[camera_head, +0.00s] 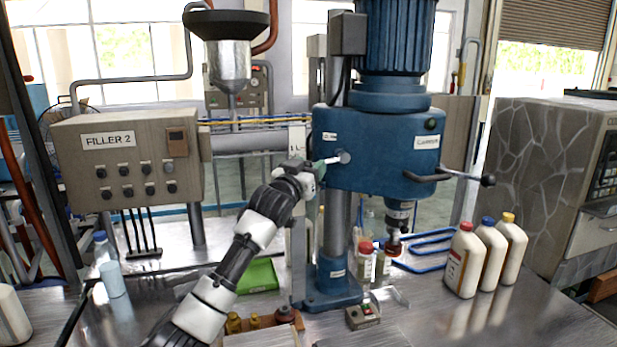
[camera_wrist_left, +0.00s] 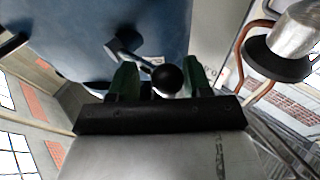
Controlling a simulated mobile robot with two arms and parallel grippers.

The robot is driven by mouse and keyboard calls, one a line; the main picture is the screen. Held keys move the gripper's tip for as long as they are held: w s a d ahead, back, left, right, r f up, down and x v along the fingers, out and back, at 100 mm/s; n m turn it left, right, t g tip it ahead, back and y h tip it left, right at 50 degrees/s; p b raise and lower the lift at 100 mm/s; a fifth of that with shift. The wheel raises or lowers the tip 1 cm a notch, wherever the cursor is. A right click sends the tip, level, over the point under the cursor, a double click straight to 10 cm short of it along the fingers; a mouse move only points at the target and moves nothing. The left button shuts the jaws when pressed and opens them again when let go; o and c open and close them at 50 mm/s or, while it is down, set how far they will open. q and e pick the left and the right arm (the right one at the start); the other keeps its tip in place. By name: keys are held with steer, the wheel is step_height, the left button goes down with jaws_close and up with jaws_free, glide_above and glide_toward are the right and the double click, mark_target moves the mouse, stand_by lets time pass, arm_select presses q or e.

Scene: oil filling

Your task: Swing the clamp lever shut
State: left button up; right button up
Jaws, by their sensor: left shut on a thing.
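The blue machine head (camera_head: 375,150) stands on a column in the middle of the head view. A short metal clamp lever (camera_head: 332,160) sticks out from a round hub on its left side, pointing left. My left gripper (camera_head: 310,167) is at the lever's outer end and shut on it. In the left wrist view the green fingers (camera_wrist_left: 161,82) stand either side of the lever's black ball knob (camera_wrist_left: 168,79). The lever's shaft runs up to its hub (camera_wrist_left: 122,45) on the blue housing. In the head view the knob is hidden by the gripper. My right gripper is in neither view.
A grey FILLER 2 box (camera_head: 128,160) and a hopper (camera_head: 229,65) stand left and behind. Another handle (camera_head: 455,176) sticks out right of the head. White bottles (camera_head: 493,255) stand at right.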

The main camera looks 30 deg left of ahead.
arm_select(q)
steer(key=f+n+t+y+b, duration=0.1)
steer(key=n+b, duration=0.1)
steer(key=w+d+f+n+t+y+b, duration=0.1)
steer(key=f+n+y+b, duration=0.1)
steer(key=n+b, duration=0.1)
steer(key=f+n+t+y+b, duration=0.1)
steer(key=f+n+y+b, duration=0.1)
steer(key=b, duration=0.1)
steer(key=shift+w+d+f, duration=0.1)
steer(key=shift+w+d, duration=0.2)
steer(key=shift+w, duration=0.1)
steer(key=n+y+b, duration=0.1)
steer(key=n+y, duration=0.1)
steer(key=w+d+n+y+b, duration=0.1)
steer(key=n+y, duration=0.1)
steer(key=f+n+y+b, duration=0.1)
steer(key=n+y, duration=0.1)
steer(key=n, duration=0.1)
steer(key=shift+w+d, duration=0.2)
steer(key=shift+w, duration=0.1)
steer(key=shift+o, duration=1.2)
steer(key=shift+r, duration=0.1)
steer(key=shift+o, duration=0.5)
steer(key=shift+w, duration=0.15)
steer(key=shift+f+b, duration=0.25)
steer(key=shift+b, duration=0.05)
